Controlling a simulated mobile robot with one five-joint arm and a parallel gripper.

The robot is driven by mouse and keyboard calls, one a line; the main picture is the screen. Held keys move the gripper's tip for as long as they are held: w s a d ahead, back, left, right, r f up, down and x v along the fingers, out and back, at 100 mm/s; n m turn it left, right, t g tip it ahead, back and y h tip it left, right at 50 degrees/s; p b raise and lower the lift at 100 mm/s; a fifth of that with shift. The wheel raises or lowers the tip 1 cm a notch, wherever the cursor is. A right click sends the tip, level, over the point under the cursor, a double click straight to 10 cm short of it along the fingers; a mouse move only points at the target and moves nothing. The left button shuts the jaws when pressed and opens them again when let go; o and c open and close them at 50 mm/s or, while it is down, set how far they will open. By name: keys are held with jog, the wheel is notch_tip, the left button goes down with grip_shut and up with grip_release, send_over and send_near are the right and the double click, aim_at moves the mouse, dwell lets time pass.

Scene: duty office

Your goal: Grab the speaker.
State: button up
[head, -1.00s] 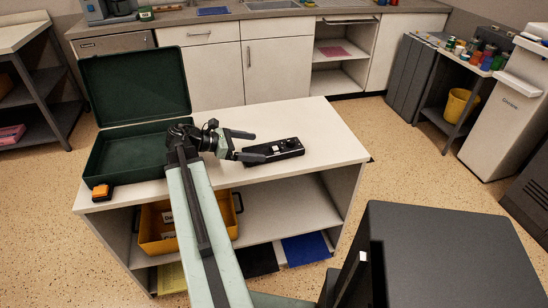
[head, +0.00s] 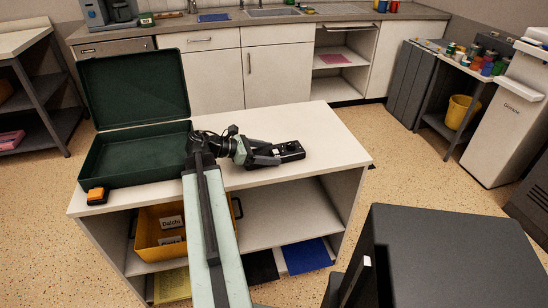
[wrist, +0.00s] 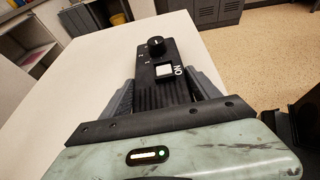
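The speaker (head: 292,150) is a long black box with a ribbed face, lying on the white table (head: 318,126). In the wrist view the speaker (wrist: 160,94) also shows a round knob, a white square button and the letters "ON". My gripper (head: 268,154) is low over the table at the speaker's near end. In the wrist view my gripper (wrist: 163,84) has one grey finger on each side of the speaker's ribbed part. The fingers look open around it, with narrow gaps. The lower finger parts are hidden behind the gripper's black front edge.
An open dark green case (head: 135,155) stands left of my arm, with an orange-and-black item (head: 97,195) at its front corner. A yellow bin (head: 160,238) sits on the shelf below. A dark grey box-like block (head: 450,255) stands at the front right. The tabletop right of the speaker is clear.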

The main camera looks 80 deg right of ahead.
aim_at(269, 152)
grip_shut()
notch_tip(269, 152, up, 10)
jog(key=p, duration=1)
